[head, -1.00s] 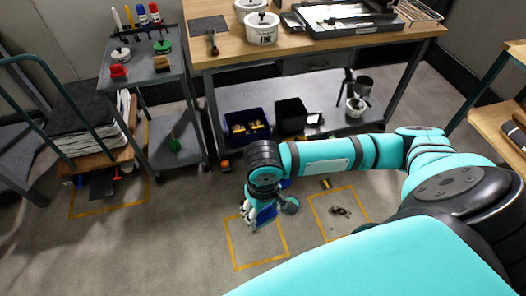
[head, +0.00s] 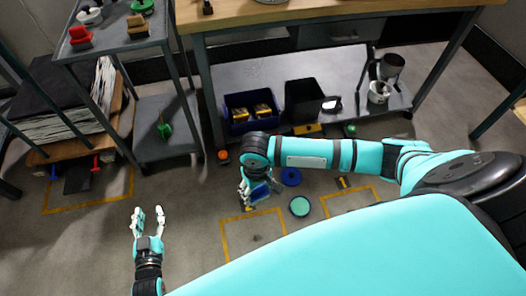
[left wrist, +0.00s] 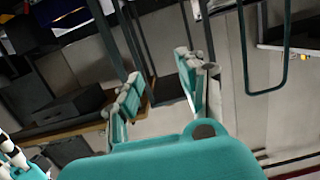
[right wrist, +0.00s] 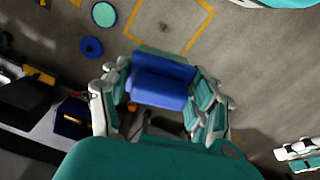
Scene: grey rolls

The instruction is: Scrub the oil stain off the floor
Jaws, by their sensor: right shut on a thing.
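My right gripper (head: 258,192) is shut on a blue block (head: 262,190), held by the far edge of the left yellow floor square (head: 252,232). The right wrist view shows the block (right wrist: 160,85) between both fingers, with a green layer along one edge. That view also shows a yellow square (right wrist: 190,44) with a faint dark mark (right wrist: 164,27) inside. My left gripper (head: 149,220) is open and empty above the floor at the left. The right yellow square (head: 338,197) is mostly hidden by my teal body, and no dark stain shows there in the head view.
A teal disc (head: 300,206) and a blue disc (head: 291,177) are on the floor near my right gripper. Behind stands a workbench with a lower shelf (head: 240,78) holding bins. A grey cart (head: 165,155) and a stack of sheets stand left. Floor between the grippers is clear.

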